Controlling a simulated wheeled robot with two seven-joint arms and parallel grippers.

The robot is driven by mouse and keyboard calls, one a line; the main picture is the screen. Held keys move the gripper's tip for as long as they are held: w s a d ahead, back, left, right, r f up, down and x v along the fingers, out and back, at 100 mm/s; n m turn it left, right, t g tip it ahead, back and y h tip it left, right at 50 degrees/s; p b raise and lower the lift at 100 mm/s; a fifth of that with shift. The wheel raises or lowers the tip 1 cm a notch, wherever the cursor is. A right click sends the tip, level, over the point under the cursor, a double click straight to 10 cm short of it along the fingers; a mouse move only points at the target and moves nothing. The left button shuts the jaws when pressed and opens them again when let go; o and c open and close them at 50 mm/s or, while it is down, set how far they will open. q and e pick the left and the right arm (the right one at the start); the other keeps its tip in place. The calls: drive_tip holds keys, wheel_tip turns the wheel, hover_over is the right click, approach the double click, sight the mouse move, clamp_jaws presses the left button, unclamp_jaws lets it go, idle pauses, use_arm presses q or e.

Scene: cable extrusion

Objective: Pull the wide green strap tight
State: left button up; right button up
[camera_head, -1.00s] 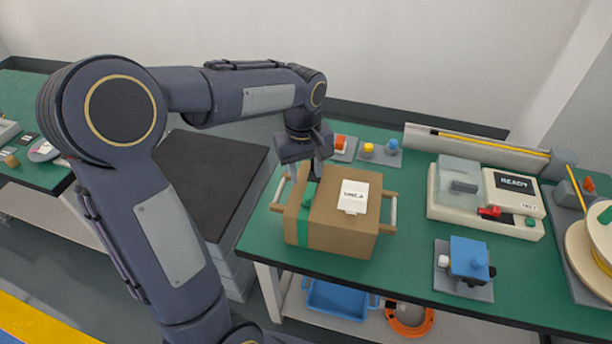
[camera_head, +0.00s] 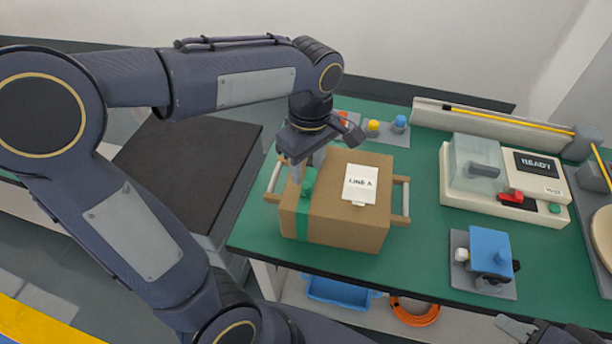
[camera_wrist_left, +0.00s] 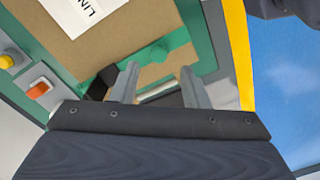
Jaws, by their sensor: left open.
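A brown cardboard box (camera_head: 345,225) stands on the green table. The wide green strap (camera_head: 302,222) runs over the top and down the front at the box's left end. A raised green piece (camera_head: 309,182) sits on the strap at the top edge. My left gripper (camera_head: 306,166) points down over this end, fingers apart. In the left wrist view, the open fingers (camera_wrist_left: 160,88) stand close to a green part (camera_wrist_left: 178,40), and nothing shows clamped between them. Contact cannot be told. My right gripper (camera_head: 545,332) is only partly in view at the bottom right edge.
The box has wooden side handles (camera_head: 401,202) and a white label (camera_head: 360,184). A cream machine (camera_head: 510,205) and a blue fixture (camera_head: 482,258) stand to the right. Small coloured knobs (camera_head: 374,125) lie behind the box. Bare green table (camera_head: 425,245) lies between box and fixture.

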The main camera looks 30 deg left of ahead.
sight(306, 185)
use_arm(q)
wheel_tip(306, 185, down, 5)
drive_tip(key=shift+a+r, duration=0.1)
drive_tip(key=shift+c, duration=0.2)
clamp_jaws()
